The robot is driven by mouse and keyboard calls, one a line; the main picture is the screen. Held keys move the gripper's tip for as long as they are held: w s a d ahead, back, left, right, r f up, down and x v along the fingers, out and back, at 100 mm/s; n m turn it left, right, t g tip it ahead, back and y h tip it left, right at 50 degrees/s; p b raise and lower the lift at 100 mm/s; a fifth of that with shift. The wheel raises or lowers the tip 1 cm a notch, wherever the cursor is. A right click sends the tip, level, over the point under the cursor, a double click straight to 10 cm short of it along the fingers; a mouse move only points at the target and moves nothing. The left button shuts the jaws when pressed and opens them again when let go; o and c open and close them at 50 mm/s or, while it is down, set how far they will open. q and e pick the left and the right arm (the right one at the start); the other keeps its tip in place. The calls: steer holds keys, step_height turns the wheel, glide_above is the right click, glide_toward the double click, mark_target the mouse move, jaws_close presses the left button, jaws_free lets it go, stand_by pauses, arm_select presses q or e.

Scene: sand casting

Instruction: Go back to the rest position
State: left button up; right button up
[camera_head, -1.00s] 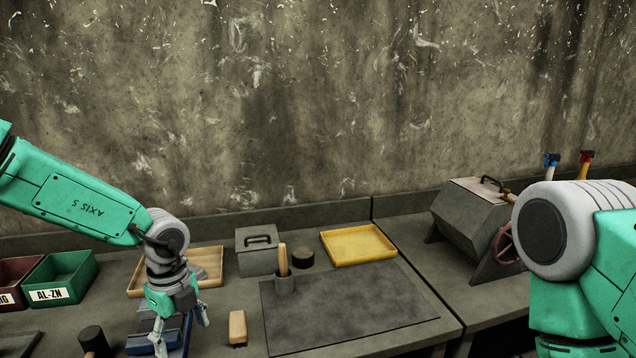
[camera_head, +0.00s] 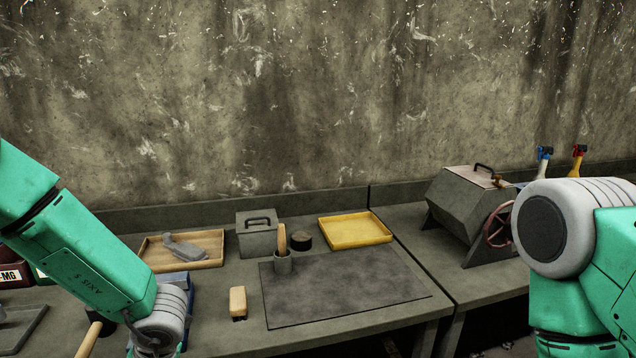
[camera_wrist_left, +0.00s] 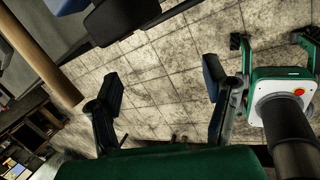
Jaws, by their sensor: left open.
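My left arm comes in at the lower left of the head view, and its gripper is below the picture's edge there. In the left wrist view my left gripper (camera_wrist_left: 162,92) is open, with its two dark fingers wide apart and nothing between them. Tiled floor shows behind the fingers. My right arm stands at the right edge of the head view; its gripper is out of view.
The bench holds a wooden tray (camera_head: 216,263) with a grey part (camera_head: 184,247), a lidded grey box (camera_head: 257,242), a yellow tray (camera_head: 355,243), a brush (camera_head: 238,302) and a dark mat (camera_head: 345,290). A grey drum machine (camera_head: 465,212) stands right.

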arm_select(q)
steer(key=s+f+m+t+b, duration=0.1)
steer(key=s+f+m+b, duration=0.1)
steer(key=s+f+m, duration=0.55)
steer(key=s+f+m+t+b, duration=0.15)
steer(key=f+m, duration=0.35)
steer(key=m, duration=0.6)
steer(key=s+d+f+m+g+h+b, duration=0.1)
steer(key=s+f+m+h+b, duration=0.1)
steer(key=s+m, duration=0.6)
steer(key=s+d+f+m+g+h+b, duration=0.1)
steer(key=s+f+m, duration=0.3)
steer(key=s+m, duration=0.5)
steer(key=shift+d+f+g+h+b, duration=0.15)
steer(key=shift+d+g+h+b, duration=0.2)
steer(key=shift+h+b, duration=0.25)
steer(key=shift+d+m, duration=0.2)
steer(key=shift+m, duration=0.05)
steer(key=shift+a, duration=0.1)
